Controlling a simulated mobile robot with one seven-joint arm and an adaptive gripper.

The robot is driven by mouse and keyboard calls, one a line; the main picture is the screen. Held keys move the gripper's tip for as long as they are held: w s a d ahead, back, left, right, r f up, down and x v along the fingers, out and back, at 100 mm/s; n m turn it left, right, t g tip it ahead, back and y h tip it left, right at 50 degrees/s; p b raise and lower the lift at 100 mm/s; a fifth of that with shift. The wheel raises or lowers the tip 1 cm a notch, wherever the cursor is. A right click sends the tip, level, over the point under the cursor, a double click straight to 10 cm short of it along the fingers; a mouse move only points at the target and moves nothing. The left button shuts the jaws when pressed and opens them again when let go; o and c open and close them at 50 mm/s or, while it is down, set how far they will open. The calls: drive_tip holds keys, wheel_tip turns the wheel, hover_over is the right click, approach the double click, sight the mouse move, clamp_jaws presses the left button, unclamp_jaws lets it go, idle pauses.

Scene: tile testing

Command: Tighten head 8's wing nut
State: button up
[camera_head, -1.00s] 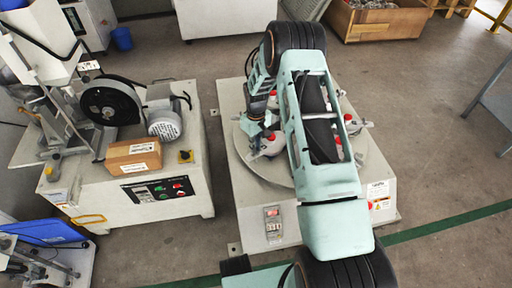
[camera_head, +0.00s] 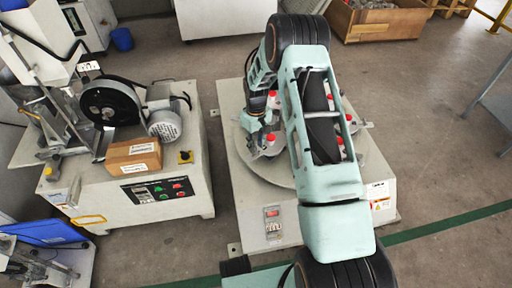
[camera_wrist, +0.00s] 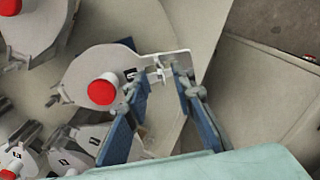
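My gripper (camera_wrist: 160,82) has two blue fingers spread apart. Its tips are on either side of a small metal wing nut (camera_wrist: 160,73) at the bracket of a grey head (camera_wrist: 88,70) with a red knob and a black number label. The number is too small to read surely. Whether either tip touches the nut I cannot tell. In the head view my gripper (camera_head: 262,138) is low over the left side of the round turntable (camera_head: 275,178), beside a red-knobbed head (camera_head: 265,147). My arm hides much of the turntable.
Other red-knobbed heads stand close by, one at the wrist view's upper left (camera_wrist: 35,25) and several at lower left. A machine with a black wheel (camera_head: 108,103) and a cardboard box (camera_head: 133,155) stands to the left. Floor is clear between the machines.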

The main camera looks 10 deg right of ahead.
wheel_tip(320, 180, up, 10)
idle(0.3)
idle(0.4)
